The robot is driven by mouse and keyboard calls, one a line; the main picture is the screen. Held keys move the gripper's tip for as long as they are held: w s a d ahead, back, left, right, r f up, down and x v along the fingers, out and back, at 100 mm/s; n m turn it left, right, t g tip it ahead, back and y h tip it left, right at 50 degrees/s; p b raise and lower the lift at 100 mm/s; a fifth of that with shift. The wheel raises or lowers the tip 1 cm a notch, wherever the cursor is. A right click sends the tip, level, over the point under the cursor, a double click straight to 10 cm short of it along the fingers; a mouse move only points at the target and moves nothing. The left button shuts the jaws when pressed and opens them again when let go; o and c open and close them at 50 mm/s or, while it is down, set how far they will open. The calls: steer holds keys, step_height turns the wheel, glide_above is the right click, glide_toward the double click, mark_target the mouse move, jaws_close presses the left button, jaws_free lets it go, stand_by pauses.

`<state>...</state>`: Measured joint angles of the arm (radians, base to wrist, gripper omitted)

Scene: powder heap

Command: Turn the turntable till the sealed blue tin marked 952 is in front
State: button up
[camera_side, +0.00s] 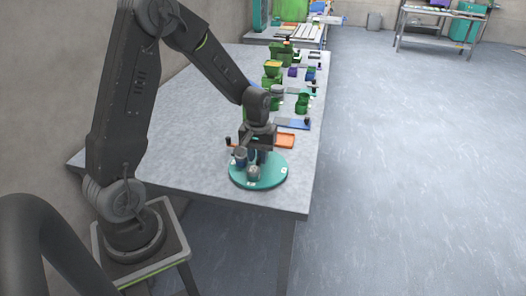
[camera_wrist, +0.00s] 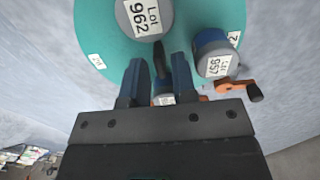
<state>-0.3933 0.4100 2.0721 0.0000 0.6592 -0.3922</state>
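The teal turntable (camera_side: 272,181) sits near the front end of the grey table; its face (camera_wrist: 95,40) fills the top of the wrist view. On it, a grey-topped tin (camera_wrist: 133,8) reads "Lot 962". A blue tin with a grey lid (camera_wrist: 213,38) carries a label that looks like "Lot 957". A third blue item (camera_wrist: 163,98) shows partly between my fingers, its label unreadable. I cannot read 952 on any label. My gripper (camera_wrist: 157,75) points down over the turntable, fingers apart, with a dark upright peg (camera_wrist: 158,52) showing between them. Contact is unclear.
An orange part with a black knob (camera_wrist: 255,92) lies beside the blue tin in the wrist view. An orange tray (camera_side: 286,141) lies just behind the turntable. Green containers (camera_side: 302,104) and other small items line the table's right side. The table's left part is clear.

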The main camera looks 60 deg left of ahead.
steer(key=shift+c, duration=0.3)
jaws_close()
steer(key=m, duration=0.4)
steer(key=m, duration=0.3)
steer(key=shift+m, duration=0.9)
